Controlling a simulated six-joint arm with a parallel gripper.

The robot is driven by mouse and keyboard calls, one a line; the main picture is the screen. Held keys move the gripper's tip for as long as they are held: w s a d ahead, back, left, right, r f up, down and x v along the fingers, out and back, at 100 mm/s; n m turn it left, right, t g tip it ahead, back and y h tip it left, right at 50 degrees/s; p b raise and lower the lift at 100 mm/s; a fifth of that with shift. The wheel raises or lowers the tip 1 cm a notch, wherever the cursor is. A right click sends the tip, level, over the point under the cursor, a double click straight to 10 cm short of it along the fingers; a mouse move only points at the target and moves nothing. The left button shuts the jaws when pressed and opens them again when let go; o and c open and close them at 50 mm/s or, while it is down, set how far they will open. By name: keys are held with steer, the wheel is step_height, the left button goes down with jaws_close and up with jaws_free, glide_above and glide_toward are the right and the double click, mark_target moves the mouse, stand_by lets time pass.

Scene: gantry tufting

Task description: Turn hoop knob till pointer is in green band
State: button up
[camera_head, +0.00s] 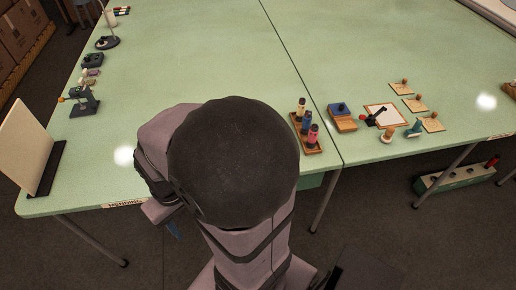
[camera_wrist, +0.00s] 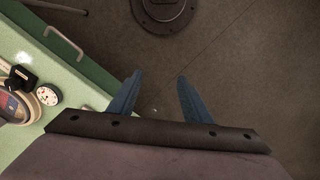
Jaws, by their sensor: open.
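In the wrist view, a round white dial (camera_wrist: 48,94) sits at the left on a green surface. Its pointer and any coloured band are too small to tell. Next to it is a black part (camera_wrist: 20,77) that looks like a knob, and a pale rounded rim (camera_wrist: 14,110), perhaps the hoop, cut by the left edge. My gripper (camera_wrist: 157,95) is open and empty, its two blue fingers apart over the dark floor, right of the dial and not touching it. In the head view my arm hides the dial, and I cannot make out the hoop knob there.
A pale green table (camera_head: 230,60) fills the head view. A cream board (camera_head: 28,140) stands at its left front. A wooden spool tray (camera_head: 319,147), a blue-topped block (camera_head: 340,119) and several small pads are right of my arm. A metal handle (camera_wrist: 63,43) shows in the wrist view.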

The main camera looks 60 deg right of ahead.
steer(key=s+d+f+m+b, duration=0.2)
steer(key=d+f+m+b, duration=0.15)
steer(key=d, duration=0.45)
steer(key=s+d+f+m+t+b, duration=0.1)
steer(key=s+d+f+m+b, duration=0.1)
steer(key=d+m, duration=0.35)
steer(key=s+d+f+m+b, duration=0.2)
steer(key=s+d+f, duration=0.1)
steer(key=d, duration=0.6)
steer(key=w+d+r+n+t+h, duration=0.1)
steer(key=w+d+r+n, duration=0.2)
steer(key=d, duration=0.3)
steer(key=w+d+r+n+t+h, duration=0.1)
steer(key=w+d+r+n+t, duration=0.1)
steer(key=d, duration=0.5)
step_height(320, 180, up, 2)
steer(key=shift+w+r+n+b, duration=0.2)
steer(key=shift+w+n+b, duration=0.1)
steer(key=shift+w+n, duration=0.55)
steer(key=shift+s, duration=0.1)
steer(key=shift+p+x, duration=0.35)
steer(key=shift+x, duration=3.35)
steer(key=shift+d, duration=0.1)
steer(key=shift+c, duration=0.7)
steer(key=shift+r, duration=0.1)
steer(key=c, duration=0.9)
